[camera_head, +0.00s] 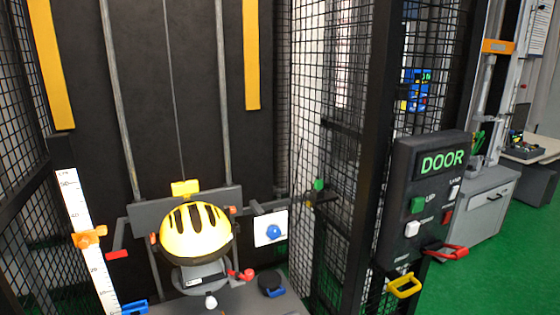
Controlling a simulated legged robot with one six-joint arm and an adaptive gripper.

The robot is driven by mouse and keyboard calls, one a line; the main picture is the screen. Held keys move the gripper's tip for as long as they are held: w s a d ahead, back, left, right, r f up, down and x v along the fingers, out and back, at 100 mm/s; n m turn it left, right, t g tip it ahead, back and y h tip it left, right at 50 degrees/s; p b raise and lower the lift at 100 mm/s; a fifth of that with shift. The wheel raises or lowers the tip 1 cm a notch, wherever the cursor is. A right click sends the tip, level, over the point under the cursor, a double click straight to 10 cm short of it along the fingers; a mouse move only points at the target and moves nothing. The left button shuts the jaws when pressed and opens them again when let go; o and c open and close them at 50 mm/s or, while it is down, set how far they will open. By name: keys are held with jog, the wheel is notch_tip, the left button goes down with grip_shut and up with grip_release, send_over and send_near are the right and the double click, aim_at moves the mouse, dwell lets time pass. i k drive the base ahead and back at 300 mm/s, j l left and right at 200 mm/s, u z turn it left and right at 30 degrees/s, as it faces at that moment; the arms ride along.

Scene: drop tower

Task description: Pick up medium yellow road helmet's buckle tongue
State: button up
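The yellow helmet (195,240) with dark vents sits on a grey headform or carriage inside the drop tower. I cannot make out its straps or buckle tongue at this size. A small red piece (246,275) lies or hangs just right of the helmet's lower edge, and I cannot tell what it is. My gripper is not in view.
A vertical white scale (82,232) with an orange slider stands at the left. Black mesh walls flank the tower. A control box (432,185) reading DOOR is at right, with red and yellow handles below. A yellow block (185,188) is above the helmet. Green floor (500,258) lies right.

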aim_at(195, 233)
jog(key=u, duration=1.3)
